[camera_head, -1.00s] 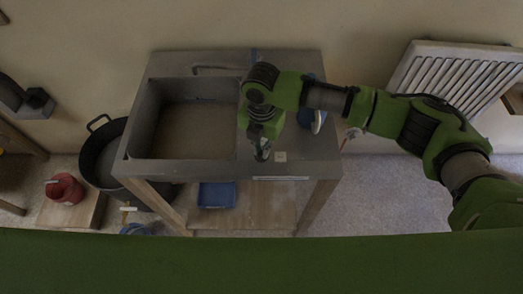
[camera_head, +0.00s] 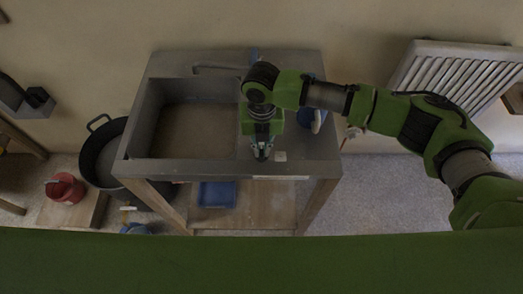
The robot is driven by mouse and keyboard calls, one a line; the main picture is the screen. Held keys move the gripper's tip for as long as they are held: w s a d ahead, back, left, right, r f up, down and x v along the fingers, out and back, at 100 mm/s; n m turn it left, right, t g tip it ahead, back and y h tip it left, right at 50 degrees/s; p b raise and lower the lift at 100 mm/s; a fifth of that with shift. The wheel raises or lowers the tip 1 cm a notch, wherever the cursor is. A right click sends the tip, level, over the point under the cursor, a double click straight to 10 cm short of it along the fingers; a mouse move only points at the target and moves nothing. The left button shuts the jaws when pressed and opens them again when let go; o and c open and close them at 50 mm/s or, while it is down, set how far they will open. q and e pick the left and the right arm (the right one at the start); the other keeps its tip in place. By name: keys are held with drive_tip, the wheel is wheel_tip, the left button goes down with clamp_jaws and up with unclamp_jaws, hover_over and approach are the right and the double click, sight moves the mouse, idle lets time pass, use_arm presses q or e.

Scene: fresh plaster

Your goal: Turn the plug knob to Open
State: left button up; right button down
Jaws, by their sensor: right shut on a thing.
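The grey sink unit (camera_head: 314,140) stands against the wall with a basin (camera_head: 195,130) on its left side. My right gripper (camera_head: 262,155) points down at the front of the counter, just right of the basin. It is shut on the plug knob, which its fingers and wrist almost wholly hide. A small pale label (camera_head: 280,156) sits on the counter right beside the fingers. I cannot read the label or the knob's setting. My left gripper is not in view.
A faucet (camera_head: 215,69) reaches over the back of the basin. A blue item stands behind my right arm on the counter. A black tub (camera_head: 104,155) and a red jug (camera_head: 65,188) are at left. A blue tray (camera_head: 217,194) lies on the lower shelf. A radiator (camera_head: 455,80) hangs at right.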

sight(262, 151)
drive_tip(key=c, duration=2.1)
unclamp_jaws()
wheel_tip(262, 151, up, 12)
drive_tip(key=p, duration=0.9)
drive_tip(key=shift+p, duration=0.3)
